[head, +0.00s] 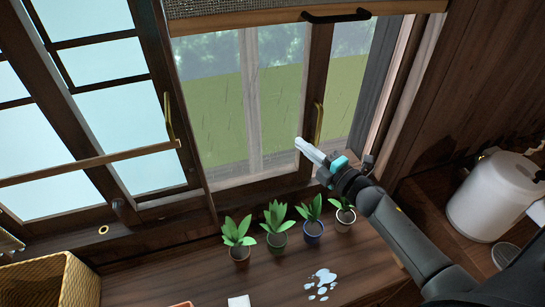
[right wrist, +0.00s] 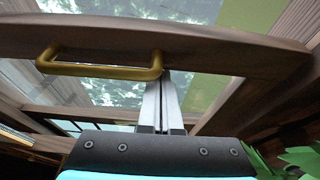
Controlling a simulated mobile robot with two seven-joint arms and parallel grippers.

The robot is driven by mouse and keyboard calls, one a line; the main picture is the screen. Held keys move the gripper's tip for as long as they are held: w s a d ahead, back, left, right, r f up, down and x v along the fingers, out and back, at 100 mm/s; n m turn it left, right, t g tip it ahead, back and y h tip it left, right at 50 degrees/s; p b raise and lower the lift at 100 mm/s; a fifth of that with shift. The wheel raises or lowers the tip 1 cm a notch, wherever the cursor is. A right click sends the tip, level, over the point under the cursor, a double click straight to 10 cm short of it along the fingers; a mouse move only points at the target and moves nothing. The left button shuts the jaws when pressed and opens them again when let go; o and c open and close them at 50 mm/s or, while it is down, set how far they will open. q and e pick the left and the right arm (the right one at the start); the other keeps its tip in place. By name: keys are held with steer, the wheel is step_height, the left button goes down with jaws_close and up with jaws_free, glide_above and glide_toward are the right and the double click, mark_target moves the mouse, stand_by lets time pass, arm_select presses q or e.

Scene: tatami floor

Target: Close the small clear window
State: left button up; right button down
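The small clear window is a dark wooden sliding frame with clear glass (head: 283,85). An upright brass handle (head: 319,122) is on its right stile, and a gap to the outside shows between that stile and the jamb on the right. My right gripper (head: 300,143) is at the lower part of the stile, just left of and below the handle. In the right wrist view its two silver fingers (right wrist: 162,85) lie side by side, shut with nothing seen between them, close to one end of the handle (right wrist: 100,71). Contact cannot be told. My left gripper is not seen.
Several small potted plants (head: 276,238) stand on the wooden counter below the window. A water puddle (head: 321,284) lies in front of them. A wicker basket (head: 35,283) is at lower left, a white canister (head: 492,198) at right. A rolled blind (head: 250,17) hangs above.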

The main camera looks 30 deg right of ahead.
arm_select(q)
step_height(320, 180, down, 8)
steer(key=b, duration=0.7)
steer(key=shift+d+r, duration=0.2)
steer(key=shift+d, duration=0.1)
arm_select(e)
steer(key=s+d, duration=0.2)
steer(key=d, duration=1.6)
steer(key=shift+s+d, duration=0.3)
steer(key=shift+d, duration=0.05)
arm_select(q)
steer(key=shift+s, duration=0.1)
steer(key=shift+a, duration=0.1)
arm_select(e)
steer(key=shift+a, duration=0.1)
